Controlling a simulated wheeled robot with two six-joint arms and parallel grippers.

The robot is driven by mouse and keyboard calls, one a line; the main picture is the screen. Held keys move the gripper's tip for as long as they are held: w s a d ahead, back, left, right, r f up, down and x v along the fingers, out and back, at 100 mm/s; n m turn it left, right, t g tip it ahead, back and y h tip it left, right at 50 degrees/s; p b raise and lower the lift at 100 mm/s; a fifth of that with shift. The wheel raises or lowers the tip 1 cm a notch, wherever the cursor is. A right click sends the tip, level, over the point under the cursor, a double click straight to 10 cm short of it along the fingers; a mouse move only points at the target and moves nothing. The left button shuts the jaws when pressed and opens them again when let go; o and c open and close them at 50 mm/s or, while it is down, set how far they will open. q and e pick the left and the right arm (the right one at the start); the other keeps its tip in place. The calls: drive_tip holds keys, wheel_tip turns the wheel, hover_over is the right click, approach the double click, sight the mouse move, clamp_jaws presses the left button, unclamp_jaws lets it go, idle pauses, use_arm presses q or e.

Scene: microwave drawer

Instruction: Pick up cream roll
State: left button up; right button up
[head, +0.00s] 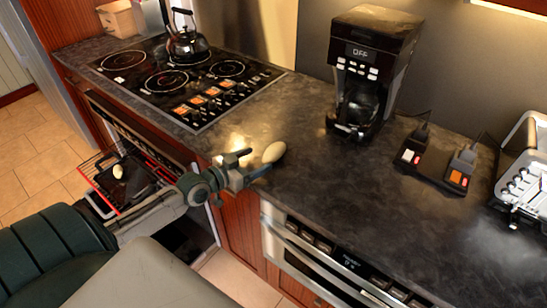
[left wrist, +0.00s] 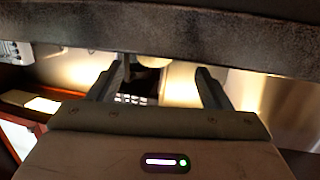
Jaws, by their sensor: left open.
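The cream roll (head: 273,152) looks like a pale, smooth oval lying on the dark countertop near its front edge. My left gripper (head: 254,163) reaches in from the left at the counter edge, with its open fingers pointing toward the roll. The roll is just beyond the fingertips; I cannot tell whether they touch it. In the left wrist view, part of a pale rounded shape, likely the roll (left wrist: 153,62), shows between the spread fingers of the left gripper (left wrist: 163,70), partly cut off by a dark band. My right gripper is not in view.
A coffee maker (head: 370,70) stands behind the roll. A stove top (head: 185,82) with a kettle (head: 187,42) is at the left. Below it, an oven rack (head: 95,168) is out, with a pale item (head: 118,171). The counter's middle is clear.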

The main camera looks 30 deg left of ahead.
sight(270, 153)
use_arm(q)
drive_tip(key=shift+w+d+f, duration=0.15)
drive_tip(key=shift+w+f, duration=0.1)
drive_tip(key=shift+w, duration=0.45)
drive_tip(key=shift+x, duration=2.4)
drive_tip(key=shift+s+d, duration=0.1)
drive_tip(key=c, duration=1.1)
drive_tip(key=shift+r, duration=0.1)
